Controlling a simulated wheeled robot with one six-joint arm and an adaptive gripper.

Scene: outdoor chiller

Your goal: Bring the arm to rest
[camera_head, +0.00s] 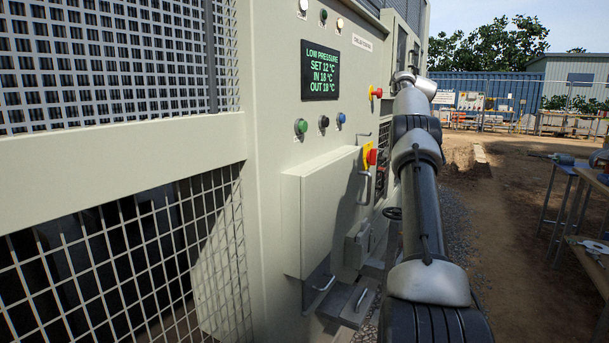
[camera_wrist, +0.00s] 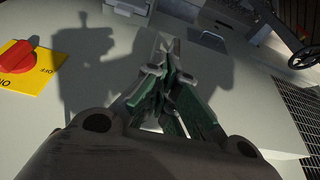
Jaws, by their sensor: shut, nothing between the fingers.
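My arm (camera_head: 425,200) stretches forward along the right side of the pale chiller cabinet (camera_head: 270,120) in the head view. My gripper is not clearly visible there. In the wrist view my gripper (camera_wrist: 172,60) is shut and empty, its green-grey fingers together in front of a pale panel (camera_wrist: 100,85). The gripper's dark shadow falls on that panel. A red rotary knob on a yellow plate (camera_wrist: 38,72) is at the left of the wrist view, apart from the fingers. The gap between fingertips and panel is hard to judge.
The cabinet has a display (camera_head: 320,71) reading LOW PRESSURE, SET 12, IN 18, OUT 18 °C, and a red-yellow switch (camera_head: 370,157). A handwheel (camera_wrist: 304,57) is near the gripper's right. A workbench (camera_head: 590,175) stands far right; open dirt ground lies between.

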